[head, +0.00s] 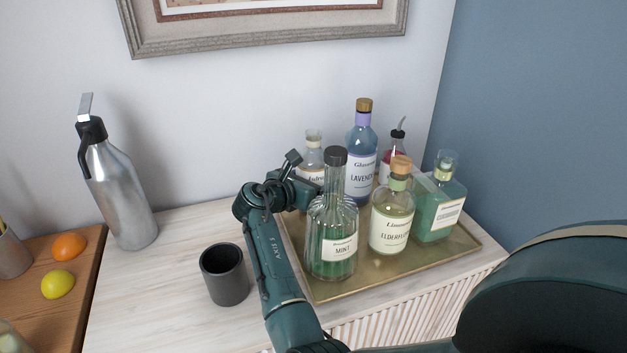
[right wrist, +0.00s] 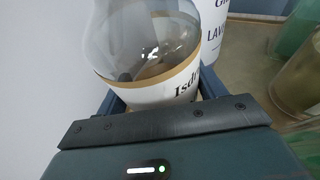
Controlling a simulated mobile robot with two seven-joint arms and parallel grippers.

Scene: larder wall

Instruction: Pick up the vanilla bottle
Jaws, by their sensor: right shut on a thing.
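No label reading vanilla is legible. A clear bottle with a pale stopper (head: 312,151) stands at the back left of the tray, its label only partly readable and its lower part hidden. It fills the right wrist view as a clear bottle with a white, gold-edged label (right wrist: 140,50). My right gripper (head: 303,191) reaches in from the left of the mint bottle. In the right wrist view its jaws (right wrist: 165,92) are on both sides of the clear bottle, shut on it. The bottle looks upright; whether its base touches the tray is hidden. My left gripper is not in view.
The brass tray (head: 335,291) also holds the mint bottle (head: 332,225), elderflower bottle (head: 391,218), lavender bottle (head: 362,143), green square bottle (head: 440,205) and a red bottle (head: 384,168). A dark cup (head: 225,277) stands left of my arm. A steel bottle (head: 122,190) stands farther left.

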